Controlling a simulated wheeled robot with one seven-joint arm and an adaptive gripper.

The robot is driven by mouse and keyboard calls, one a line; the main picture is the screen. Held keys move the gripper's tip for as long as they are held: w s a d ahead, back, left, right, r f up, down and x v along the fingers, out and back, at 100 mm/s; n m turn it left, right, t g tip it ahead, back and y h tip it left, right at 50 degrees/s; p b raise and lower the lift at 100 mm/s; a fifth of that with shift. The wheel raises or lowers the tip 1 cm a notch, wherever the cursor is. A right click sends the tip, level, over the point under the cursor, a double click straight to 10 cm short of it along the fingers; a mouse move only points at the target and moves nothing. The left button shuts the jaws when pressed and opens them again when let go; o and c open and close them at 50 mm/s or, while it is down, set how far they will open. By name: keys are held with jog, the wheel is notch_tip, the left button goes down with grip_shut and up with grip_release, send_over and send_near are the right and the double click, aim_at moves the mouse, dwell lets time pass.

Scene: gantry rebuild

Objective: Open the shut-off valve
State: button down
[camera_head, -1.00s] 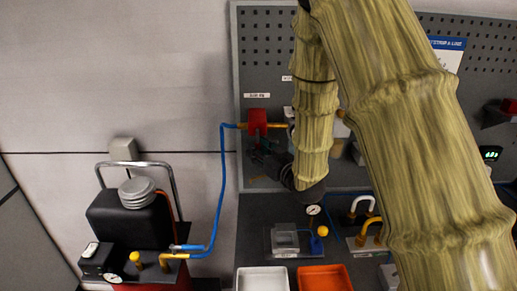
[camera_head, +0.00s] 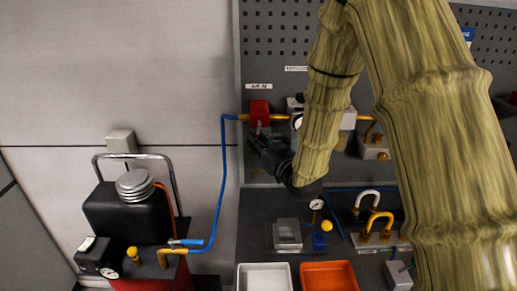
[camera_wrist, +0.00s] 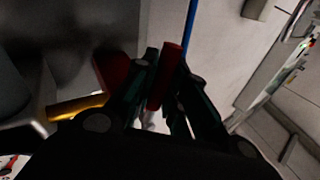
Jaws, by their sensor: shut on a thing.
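A red valve part (camera_head: 259,110) sits on a brass-coloured pipe (camera_head: 281,117) low on the pegboard panel. In the wrist view the brass pipe (camera_wrist: 76,107) and a dark red block (camera_wrist: 112,70) show beside my fingers. My gripper (camera_head: 258,143) is just below the red part in the head view, partly hidden by my own arm. In the wrist view my gripper (camera_wrist: 165,82) is shut on a red handle (camera_wrist: 169,66), which sticks out between the dark fingers. The handle's joint to the valve is hidden.
White (camera_head: 264,267) and orange (camera_head: 328,268) trays stand below. A gauge (camera_head: 316,204) and bent pipes (camera_head: 380,217) are at right.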

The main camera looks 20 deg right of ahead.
jog(key=shift+a+m+t+b, duration=0.2)
jog(key=shift+m+t+b, duration=0.1)
jog(key=shift+m+b, duration=0.25)
jog(key=shift+r, duration=0.1)
jog(key=shift+w, duration=0.1)
jog(key=c, duration=1.4)
grip_release()
jog(key=shift+c, duration=0.2)
jog(key=v, duration=1.2)
jog(key=shift+d, duration=0.1)
